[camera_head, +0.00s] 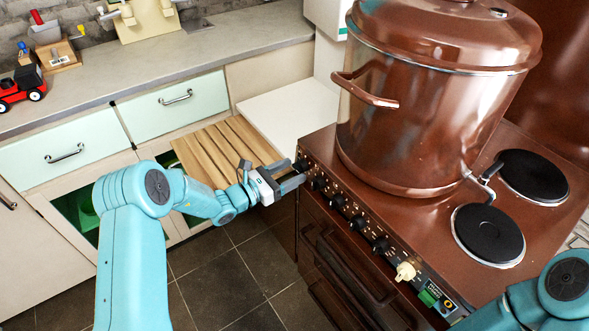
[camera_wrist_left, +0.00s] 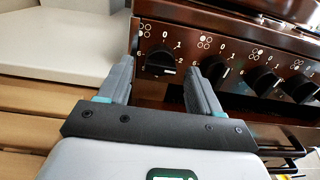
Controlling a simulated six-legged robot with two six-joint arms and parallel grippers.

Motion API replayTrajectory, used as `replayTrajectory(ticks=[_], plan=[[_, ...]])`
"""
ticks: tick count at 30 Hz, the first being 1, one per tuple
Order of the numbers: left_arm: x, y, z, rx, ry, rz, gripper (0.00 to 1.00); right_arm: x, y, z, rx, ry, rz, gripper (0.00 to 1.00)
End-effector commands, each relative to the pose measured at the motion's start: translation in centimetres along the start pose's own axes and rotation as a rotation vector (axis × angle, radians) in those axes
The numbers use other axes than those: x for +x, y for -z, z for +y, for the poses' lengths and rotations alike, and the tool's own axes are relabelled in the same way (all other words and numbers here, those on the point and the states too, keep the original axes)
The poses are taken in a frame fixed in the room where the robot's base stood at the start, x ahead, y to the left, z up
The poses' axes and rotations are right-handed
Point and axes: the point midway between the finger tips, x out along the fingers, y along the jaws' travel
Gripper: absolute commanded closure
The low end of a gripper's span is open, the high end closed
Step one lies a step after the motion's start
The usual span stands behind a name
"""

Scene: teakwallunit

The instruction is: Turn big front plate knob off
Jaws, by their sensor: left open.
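The brown stove (camera_head: 505,140) has a front panel with a row of dark knobs. My left gripper (camera_head: 294,177) is open at the far left end of that row. In the left wrist view, the leftmost knob (camera_wrist_left: 160,62) appears between the two fingertips, in front of them; I cannot tell whether they touch it. Marks 0, 1 and 2 surround this knob. More knobs, such as the second one (camera_wrist_left: 213,68), sit to its right. The right gripper is out of view.
A big brown pot (camera_head: 430,110) stands on the stove's left side. Two dark hot plates (camera_head: 488,235) show bare on the right. A slatted wooden board (camera_head: 222,150) and a white surface (camera_head: 285,115) lie beside my left gripper. A cream knob (camera_head: 405,271) sits further right on the panel.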

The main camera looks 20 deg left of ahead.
Motion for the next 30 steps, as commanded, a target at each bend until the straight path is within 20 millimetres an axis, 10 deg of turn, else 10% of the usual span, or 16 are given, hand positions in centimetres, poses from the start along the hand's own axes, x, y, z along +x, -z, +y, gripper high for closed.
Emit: replayTrajectory(ticks=[14,19,30], plan=[[1.9,0.0,0.0,0.000,0.000,0.001,0.36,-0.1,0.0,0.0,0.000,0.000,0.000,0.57],[1.9,0.0,0.0,0.000,0.000,0.001,0.88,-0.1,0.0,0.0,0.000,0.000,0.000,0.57],[1.9,0.0,0.0,-0.041,0.001,0.001,0.91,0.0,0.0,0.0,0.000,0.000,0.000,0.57]])
